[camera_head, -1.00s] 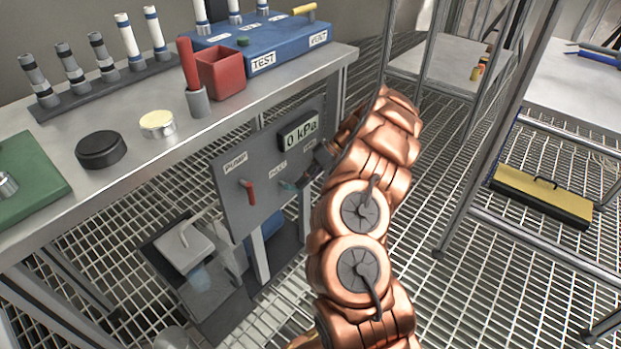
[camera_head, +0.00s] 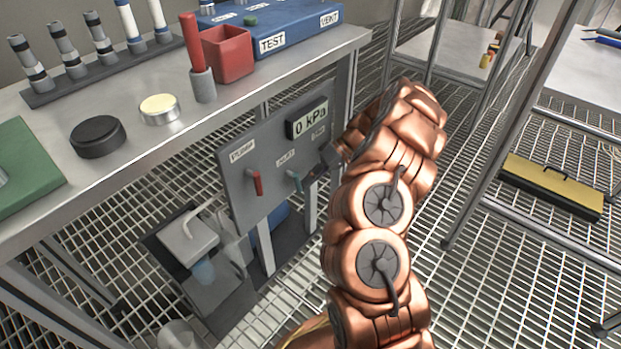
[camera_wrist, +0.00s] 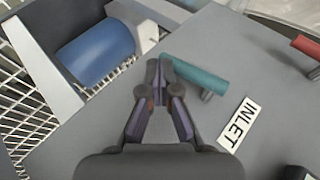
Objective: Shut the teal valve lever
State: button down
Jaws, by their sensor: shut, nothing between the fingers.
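The teal valve lever (camera_head: 295,181) is on the grey panel (camera_head: 240,200) under the INLET label, pointing mostly down. In the wrist view the teal lever (camera_wrist: 200,77) lies just beyond and right of my fingertips, its far end close against them. My gripper (camera_wrist: 160,66) is shut and empty, in front of the panel. Whether the fingertips touch the lever I cannot tell. In the head view my gripper (camera_head: 320,172) is small and dark, just right of the lever, partly hidden by my copper arm.
A red lever (camera_head: 257,183) hangs under the PUMP label to the left. A gauge (camera_head: 307,120) above reads 0 kPa. Metal racks stand to the right, with grated floor between.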

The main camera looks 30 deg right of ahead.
jog(key=shift+s+a+f, duration=0.15)
jog(key=shift+a+f, duration=0.1)
jog(key=shift+a, duration=0.05)
jog(key=shift+d, duration=0.1)
dwell(0.6)
jog(key=d+p, duration=0.1)
jog(key=d, duration=1.2)
jog(key=shift+w+d+r, duration=0.3)
jog(key=shift+w+r, duration=0.05)
jog(key=shift+w, duration=0.05)
jog(key=shift+d, duration=0.1)
dwell(0.6)
